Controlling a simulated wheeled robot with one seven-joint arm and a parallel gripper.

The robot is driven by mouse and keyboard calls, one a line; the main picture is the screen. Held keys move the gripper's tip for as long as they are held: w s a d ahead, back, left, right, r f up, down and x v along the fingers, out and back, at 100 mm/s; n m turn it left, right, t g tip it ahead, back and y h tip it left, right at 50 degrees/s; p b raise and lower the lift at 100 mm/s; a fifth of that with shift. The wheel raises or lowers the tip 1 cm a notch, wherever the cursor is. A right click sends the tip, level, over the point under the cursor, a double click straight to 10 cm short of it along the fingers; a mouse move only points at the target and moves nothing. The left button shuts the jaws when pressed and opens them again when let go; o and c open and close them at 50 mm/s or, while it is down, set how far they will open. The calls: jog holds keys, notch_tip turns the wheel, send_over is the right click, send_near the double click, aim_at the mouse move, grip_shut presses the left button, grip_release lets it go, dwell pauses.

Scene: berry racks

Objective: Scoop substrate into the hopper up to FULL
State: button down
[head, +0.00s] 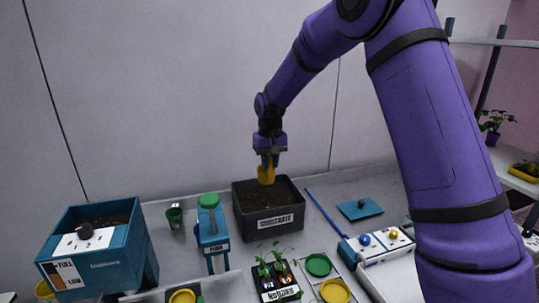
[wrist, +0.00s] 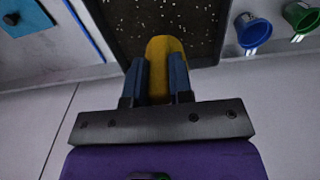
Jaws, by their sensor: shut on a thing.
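My gripper (head: 267,157) is shut on a yellow scoop (head: 266,174) and holds it upright above the dark substrate bin (head: 268,222). In the wrist view the blue fingers (wrist: 159,80) hold the scoop (wrist: 166,55) between them, with dark speckled substrate beyond it. I cannot tell whether the scoop carries substrate. The blue hopper (head: 128,262) stands at the left, with dark substrate showing inside its top. Its front has a yellow panel (head: 66,272) reading FULL and LOW. The exact fill level is not clear.
A seedling tray (head: 278,285) and yellow and green discs lie in front. A blue rod (head: 326,213) and blue plate (head: 360,209) lie right of the bin.

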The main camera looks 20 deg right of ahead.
jog(key=shift+f, duration=5.9)
jog(key=shift+r, duration=7.5)
